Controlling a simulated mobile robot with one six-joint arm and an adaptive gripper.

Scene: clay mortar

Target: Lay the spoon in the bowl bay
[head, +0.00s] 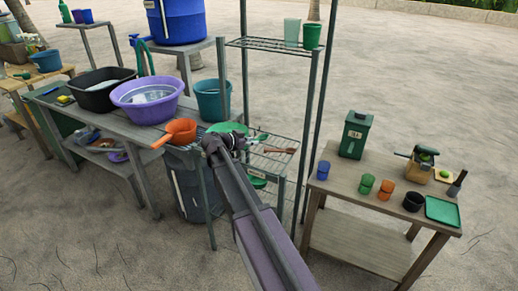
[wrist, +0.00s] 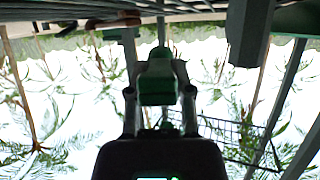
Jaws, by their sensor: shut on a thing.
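My gripper (head: 241,141) is at the wire drying rack (head: 284,138), right of the orange pan. It is shut on a green piece, which shows between the fingers in the wrist view (wrist: 158,80). This looks like part of the spoon, but its full shape is hidden. In the head view a small green tip (head: 259,138) sticks out just right of the gripper. A brown wooden utensil (head: 280,150) shows just beyond it over the rack. A green dish (head: 228,128) lies behind the gripper. The bowl bay cannot be made out clearly, as my arm covers part of the rack.
The orange pan (head: 181,131), purple basin (head: 148,96) and teal bucket (head: 212,100) stand close on the left. Rack posts (head: 313,120) rise on the right. A table (head: 335,187) with cups and a green canister (head: 355,135) stands farther right.

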